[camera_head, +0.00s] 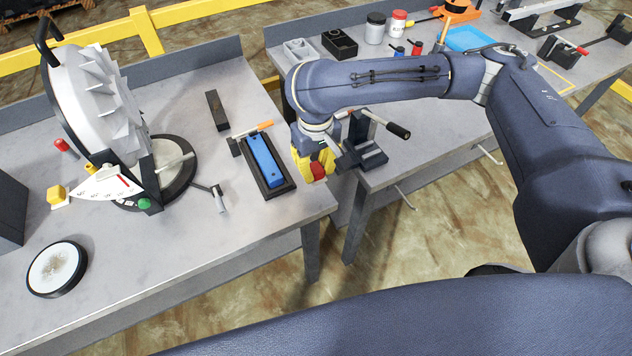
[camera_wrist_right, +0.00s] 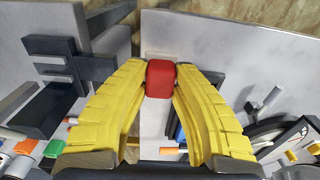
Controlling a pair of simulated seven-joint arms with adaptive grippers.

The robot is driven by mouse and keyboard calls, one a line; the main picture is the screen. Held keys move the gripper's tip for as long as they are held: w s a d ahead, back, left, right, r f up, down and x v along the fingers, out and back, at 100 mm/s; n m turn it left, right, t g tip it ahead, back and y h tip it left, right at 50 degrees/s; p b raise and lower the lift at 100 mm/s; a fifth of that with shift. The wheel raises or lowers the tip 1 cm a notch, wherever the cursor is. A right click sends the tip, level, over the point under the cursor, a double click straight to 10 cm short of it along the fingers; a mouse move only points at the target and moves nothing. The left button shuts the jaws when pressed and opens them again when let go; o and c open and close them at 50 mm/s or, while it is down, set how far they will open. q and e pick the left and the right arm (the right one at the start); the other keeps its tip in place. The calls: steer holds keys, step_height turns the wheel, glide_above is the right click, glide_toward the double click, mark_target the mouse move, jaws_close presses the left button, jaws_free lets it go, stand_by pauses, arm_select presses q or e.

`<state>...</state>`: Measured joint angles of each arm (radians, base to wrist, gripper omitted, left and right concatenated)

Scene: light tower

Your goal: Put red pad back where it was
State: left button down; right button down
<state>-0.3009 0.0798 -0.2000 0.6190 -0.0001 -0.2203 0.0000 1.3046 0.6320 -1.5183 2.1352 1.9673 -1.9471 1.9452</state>
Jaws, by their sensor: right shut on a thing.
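The small red pad (camera_head: 317,171) is between the yellow fingertips of my right gripper (camera_head: 315,168). It is held in the air near the right front corner of the left bench. In the right wrist view, the red pad (camera_wrist_right: 160,79) is a rounded block pinched between both fingertips, and my right gripper (camera_wrist_right: 161,74) is shut on it. My left gripper is not in view. The pad's original place cannot be told from these frames.
A blue bar (camera_head: 264,160) lies in a dark tray (camera_head: 280,191) left of the gripper. A large dial device (camera_head: 90,95) and a round white disc (camera_head: 57,270) stand on the left bench (camera_head: 200,255). A black vise-like fixture (camera_head: 364,148) stands on the right bench. A gap separates the benches.

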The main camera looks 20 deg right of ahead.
mark_target(316, 191)
steer(key=shift+f, duration=3.15)
steer(key=shift+f, duration=0.1)
steer(key=c, duration=1.2)
jaws_free()
steer(key=shift+r, duration=6.1)
